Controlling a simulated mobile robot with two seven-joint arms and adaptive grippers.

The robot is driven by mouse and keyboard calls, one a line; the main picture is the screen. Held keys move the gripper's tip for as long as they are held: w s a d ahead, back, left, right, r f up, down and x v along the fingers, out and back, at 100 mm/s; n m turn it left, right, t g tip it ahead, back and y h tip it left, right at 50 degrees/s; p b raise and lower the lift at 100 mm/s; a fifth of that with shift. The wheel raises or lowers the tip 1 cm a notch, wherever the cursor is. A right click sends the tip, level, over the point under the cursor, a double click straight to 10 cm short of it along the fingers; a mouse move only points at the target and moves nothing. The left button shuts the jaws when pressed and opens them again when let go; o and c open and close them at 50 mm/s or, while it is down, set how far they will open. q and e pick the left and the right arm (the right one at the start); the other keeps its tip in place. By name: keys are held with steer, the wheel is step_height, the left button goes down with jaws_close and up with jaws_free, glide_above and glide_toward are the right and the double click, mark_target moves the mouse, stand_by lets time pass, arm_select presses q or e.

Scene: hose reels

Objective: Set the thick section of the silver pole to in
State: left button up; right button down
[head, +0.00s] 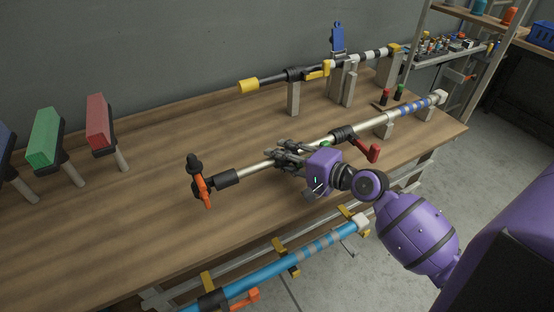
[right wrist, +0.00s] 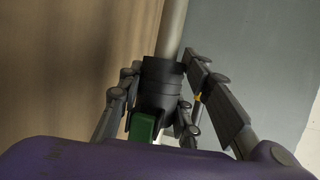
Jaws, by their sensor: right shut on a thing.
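The silver pole (head: 255,168) lies along the workbench, propped on short stands. Its left end has a black grip and an orange lever (head: 202,188). Further right it carries a black clamp with a red lever (head: 368,150) and blue-and-white bands (head: 412,106). My right gripper (head: 288,155) is shut around the pole left of the red lever. In the right wrist view its fingers (right wrist: 160,100) close on a black collar (right wrist: 160,85) on the silver pole. A green tab (right wrist: 143,127) shows at the collar's near side. My left gripper is not in view.
A black pole with yellow ends (head: 290,76) rests on stands at the back. A blue pole (head: 285,262) hangs along the bench's front side. Green (head: 46,138) and red (head: 101,121) blocks on stands are at left. A rack (head: 450,50) stands at right.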

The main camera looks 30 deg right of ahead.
steer(key=shift+d, duration=0.25)
steer(key=c, duration=1.6)
jaws_free()
steer(key=o, duration=0.4)
steer(key=shift+d, duration=0.1)
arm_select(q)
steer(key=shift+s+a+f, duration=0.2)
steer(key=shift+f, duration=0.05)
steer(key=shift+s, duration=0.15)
arm_select(e)
steer(key=v, duration=1.2)
steer(key=shift+s+f, duration=0.1)
steer(key=shift+f, duration=0.05)
